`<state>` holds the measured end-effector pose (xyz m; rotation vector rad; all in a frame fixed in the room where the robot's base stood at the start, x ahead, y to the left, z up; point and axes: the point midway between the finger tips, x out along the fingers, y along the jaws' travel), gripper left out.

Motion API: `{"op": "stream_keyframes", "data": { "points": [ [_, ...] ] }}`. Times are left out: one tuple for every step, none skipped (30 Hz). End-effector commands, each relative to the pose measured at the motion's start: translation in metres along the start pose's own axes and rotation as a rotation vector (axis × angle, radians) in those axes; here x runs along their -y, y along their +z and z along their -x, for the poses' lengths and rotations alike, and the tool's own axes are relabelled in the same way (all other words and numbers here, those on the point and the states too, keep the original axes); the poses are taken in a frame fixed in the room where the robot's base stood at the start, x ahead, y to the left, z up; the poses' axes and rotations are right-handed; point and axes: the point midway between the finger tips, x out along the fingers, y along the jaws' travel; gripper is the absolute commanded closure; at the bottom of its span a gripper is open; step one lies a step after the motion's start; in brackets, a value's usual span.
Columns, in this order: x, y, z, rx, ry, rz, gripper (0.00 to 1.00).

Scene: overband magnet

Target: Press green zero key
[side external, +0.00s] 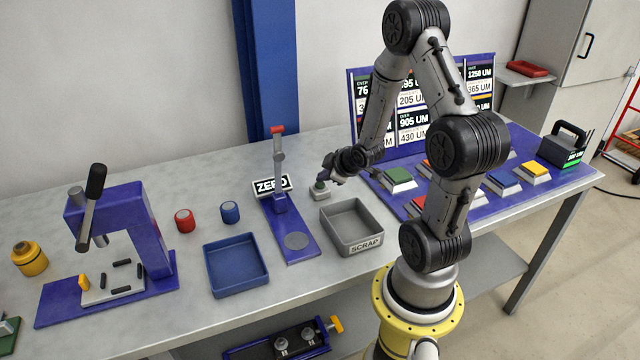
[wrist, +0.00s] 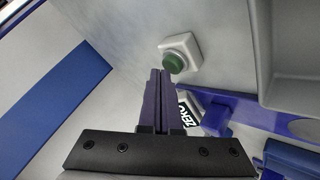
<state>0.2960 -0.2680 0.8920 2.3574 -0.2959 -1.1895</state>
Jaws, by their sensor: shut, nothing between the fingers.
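The green zero key (wrist: 174,63) is a round green button on a small pale square base, seen near the top middle of the wrist view. In the side external view its pale base (side external: 320,194) stands on the bench, right of the ZERO sign (side external: 271,184). My gripper (wrist: 160,73) is shut and empty, its two purple fingers together. Its tips appear just beside the green button in the wrist view. In the side external view my gripper (side external: 325,178) is right at the key and partly hides its top. I cannot tell whether the tips touch it.
A grey SCRAP tray (side external: 378,241) is in front of the key. A purple stand with an upright post (side external: 279,165) is to its left, with a blue tray (side external: 210,268) beyond. A panel of coloured blocks (side external: 448,190) lies to the right.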

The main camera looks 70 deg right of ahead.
Motion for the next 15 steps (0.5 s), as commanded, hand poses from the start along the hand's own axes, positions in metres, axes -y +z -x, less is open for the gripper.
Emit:
{"op": "stream_keyframes", "data": {
  "points": [
    [0.0004,0.0004,-0.0006,0.0,0.0,0.0,1.0],
    [0.0006,0.0006,-0.0008,0.0,0.0,0.0,1.0],
    [0.0008,0.0008,-0.0011,0.0,0.0,0.0,1.0],
    [0.0009,0.001,-0.0013,0.0,0.0,0.0,1.0],
    [0.0011,0.0011,-0.0016,0.0,0.0,0.0,1.0],
    [0.0013,0.0013,-0.0019,0.0,0.0,0.0,1.0],
    [0.0015,0.0015,-0.0021,0.0,0.0,0.0,1.0],
    [0.0016,0.0017,-0.0023,0.0,-0.001,0.0,1.0],
    [0.0018,0.0019,-0.0026,0.0,0.0,0.0,1.0],
    [0.002,0.002,-0.0029,0.0,0.0,0.0,1.0],
    [0.0022,0.0022,-0.0031,0.0,0.0,0.0,1.0],
    [0.0024,0.0024,-0.0034,0.0,0.0,0.0,1.0],
    [0.0026,0.0026,-0.0036,0.0,-0.001,0.0,1.0],
    [0.0028,0.0028,-0.0039,0.0,-0.001,0.0,1.0],
    [0.003,0.003,-0.0042,0.0,-0.001,0.0,1.0]
  ]
}}
